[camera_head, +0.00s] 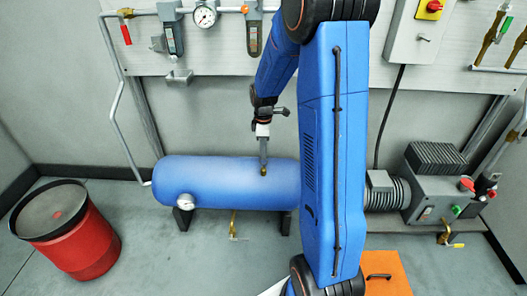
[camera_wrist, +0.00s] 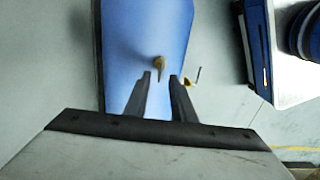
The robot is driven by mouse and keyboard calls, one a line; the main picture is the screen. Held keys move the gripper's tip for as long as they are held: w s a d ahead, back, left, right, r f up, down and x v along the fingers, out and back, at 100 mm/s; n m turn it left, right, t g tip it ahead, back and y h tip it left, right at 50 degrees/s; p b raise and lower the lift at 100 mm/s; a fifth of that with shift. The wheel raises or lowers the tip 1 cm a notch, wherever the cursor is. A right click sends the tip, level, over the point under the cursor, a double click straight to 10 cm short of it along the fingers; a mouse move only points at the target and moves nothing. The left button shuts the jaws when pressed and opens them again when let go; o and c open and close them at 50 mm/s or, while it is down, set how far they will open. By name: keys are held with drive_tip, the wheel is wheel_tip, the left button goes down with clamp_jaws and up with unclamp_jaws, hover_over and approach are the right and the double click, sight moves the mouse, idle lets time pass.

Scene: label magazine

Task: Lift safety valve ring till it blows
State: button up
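The blue horizontal air tank (camera_head: 215,180) lies low against the wall; it also fills the upper middle of the wrist view (camera_wrist: 130,40). A small brass fitting, seemingly the safety valve (camera_wrist: 159,62), stands on the tank. Its ring cannot be made out separately. My gripper (camera_wrist: 160,76) is open, with the brass fitting showing in line with the gap between its fingertips. Whether the fingers surround it or stop short of it I cannot tell. In the head view my gripper (camera_head: 263,160) points down at the tank top, just at the brass valve (camera_head: 263,171).
A pressure gauge (camera_head: 184,198) sits on the tank's left end and a brass drain valve (camera_head: 234,226) hangs below. A red drum (camera_head: 75,235) stands left, a grey compressor (camera_head: 430,185) right. A wall panel (camera_head: 225,70) carries gauge and filters behind my arm.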

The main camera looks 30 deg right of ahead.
drive_tip(key=shift+r, duration=0.1)
wheel_tip(320, 180, up, 17)
idle(0.8)
drive_tip(key=shift+s+r, duration=0.1)
drive_tip(key=s+a+r+m+t, duration=0.1)
drive_tip(key=s+a+r+m, duration=0.2)
drive_tip(key=s+a, duration=0.35)
drive_tip(key=s+a+r+m+t, duration=0.1)
drive_tip(key=s+a+r+m, duration=0.2)
drive_tip(key=s, duration=0.6)
drive_tip(key=s+a+f+m+t, duration=0.1)
drive_tip(key=s+a+m, duration=0.1)
drive_tip(key=s, duration=0.5)
drive_tip(key=s+a+f+m+t, duration=0.1)
drive_tip(key=s+a+f+m, duration=0.1)
drive_tip(key=s, duration=0.6)
drive_tip(key=shift+a+m+t, duration=0.4)
drive_tip(key=shift+a+m, duration=0.2)
drive_tip(key=shift+a, duration=0.3)
